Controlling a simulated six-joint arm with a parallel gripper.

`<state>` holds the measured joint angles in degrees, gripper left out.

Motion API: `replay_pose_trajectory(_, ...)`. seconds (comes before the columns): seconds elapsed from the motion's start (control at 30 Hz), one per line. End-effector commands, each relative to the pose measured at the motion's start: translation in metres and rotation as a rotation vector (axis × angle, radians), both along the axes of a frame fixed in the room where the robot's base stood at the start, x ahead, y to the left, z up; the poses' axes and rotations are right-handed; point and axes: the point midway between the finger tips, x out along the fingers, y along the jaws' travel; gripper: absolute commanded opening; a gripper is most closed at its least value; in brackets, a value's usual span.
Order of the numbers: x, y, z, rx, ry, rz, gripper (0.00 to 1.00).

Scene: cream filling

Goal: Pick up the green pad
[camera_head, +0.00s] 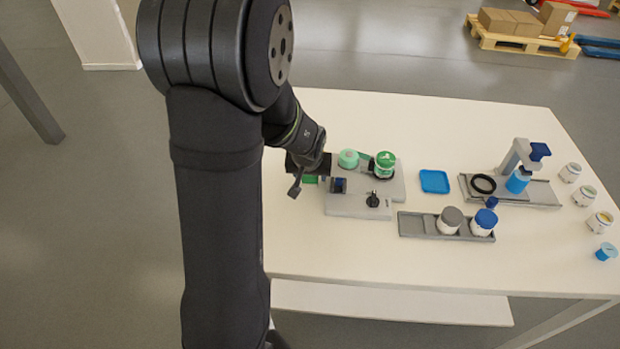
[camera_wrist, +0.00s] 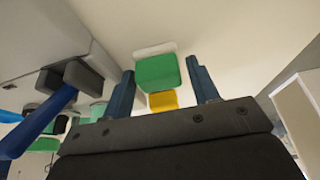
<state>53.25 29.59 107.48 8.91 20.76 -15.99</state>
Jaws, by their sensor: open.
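The green pad (camera_wrist: 157,73) shows in the wrist view as a rounded green block on the white table, between the two blue fingers of my gripper (camera_wrist: 161,66). The fingers stand apart, with a visible gap on each side of the pad. A yellow piece (camera_wrist: 163,100) shows just below it in the picture, and a pale piece lies along its upper edge. In the head view, a bit of green (camera_head: 309,179) shows beside my gripper (camera_head: 306,180). My gripper and arm hide most of that spot.
A grey fixture (camera_head: 345,204) close by on the right holds a green-labelled jar (camera_head: 384,165), a light green round piece (camera_head: 348,158) and a black knob (camera_head: 373,199). Further right are a blue tray (camera_head: 434,181), a grey rack (camera_head: 417,227) with two jars, and a dispenser stand (camera_head: 540,191).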

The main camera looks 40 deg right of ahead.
Motion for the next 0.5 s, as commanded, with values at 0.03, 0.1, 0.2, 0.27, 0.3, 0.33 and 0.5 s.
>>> replay_pose_trajectory(0.03,0.0001,-0.0001,0.0002,0.000,0.000,0.000,0.55)
replay_pose_trajectory(0.1,0.0001,-0.0001,0.0003,0.000,0.000,0.000,0.55)
replay_pose_trajectory(0.2,0.0001,-0.0001,0.0003,0.000,0.000,0.000,0.41)
replay_pose_trajectory(0.27,0.0000,0.0000,0.0004,0.000,0.000,0.000,0.29)
replay_pose_trajectory(0.3,0.0000,0.0000,0.0004,0.000,0.000,0.000,0.21)
replay_pose_trajectory(0.33,0.0000,0.0000,0.0004,0.000,0.000,0.000,0.21)
replay_pose_trajectory(0.5,0.0001,-0.0001,0.0005,0.000,0.000,0.000,0.21)
